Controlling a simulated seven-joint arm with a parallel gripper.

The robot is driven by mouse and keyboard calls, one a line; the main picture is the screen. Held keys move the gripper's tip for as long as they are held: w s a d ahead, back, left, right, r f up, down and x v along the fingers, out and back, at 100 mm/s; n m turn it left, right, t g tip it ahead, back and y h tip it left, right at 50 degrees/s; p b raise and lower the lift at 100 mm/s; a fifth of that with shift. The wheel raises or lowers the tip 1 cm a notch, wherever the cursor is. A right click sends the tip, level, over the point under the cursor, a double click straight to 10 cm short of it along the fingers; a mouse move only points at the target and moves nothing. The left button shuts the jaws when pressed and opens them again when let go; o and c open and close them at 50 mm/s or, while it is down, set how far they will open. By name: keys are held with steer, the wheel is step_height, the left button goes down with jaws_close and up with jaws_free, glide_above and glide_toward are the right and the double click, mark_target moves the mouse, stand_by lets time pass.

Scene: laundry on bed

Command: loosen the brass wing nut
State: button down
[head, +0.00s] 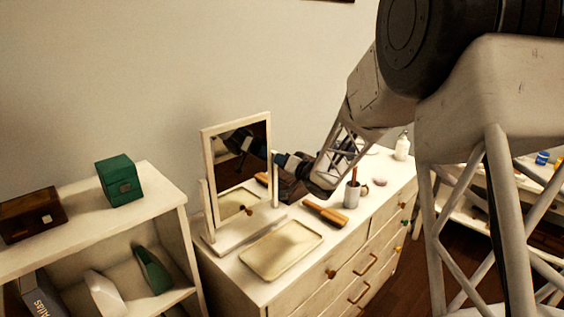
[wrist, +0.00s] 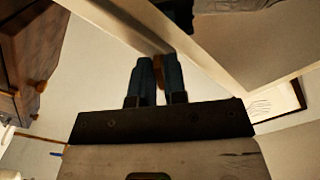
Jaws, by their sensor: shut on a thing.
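The mirror (head: 237,126) stands in a white frame between posts on the dresser. My gripper (head: 279,160) is at the right side of the mirror, by the right post (head: 275,180). In the wrist view the two dark blue fingers of my gripper (wrist: 159,65) are shut on a narrow brownish piece, which looks like the brass wing nut (wrist: 159,82). Only a strip of it shows between the fingers; its wings and its turn angle cannot be made out. The pale frame runs just beyond the fingertips. In the head view the wing nut is hidden.
A cream tray (head: 281,278), a wooden-handled brush (head: 325,214), a grey cup (head: 352,194) and a white bottle (head: 402,147) stand on the dresser (head: 228,277) below my arm. A shelf at left holds a green box (head: 119,181) and a brown box (head: 32,214).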

steer(key=n, duration=2.5)
steer(key=shift+n, duration=0.4)
steer(key=c, duration=1.3)
jaws_free()
steer(key=shift+o, duration=0.2)
steer(key=shift+d, duration=0.1)
steer(key=v, duration=0.7)
steer(key=shift+s+d, duration=0.25)
steer(key=shift+s, duration=0.05)
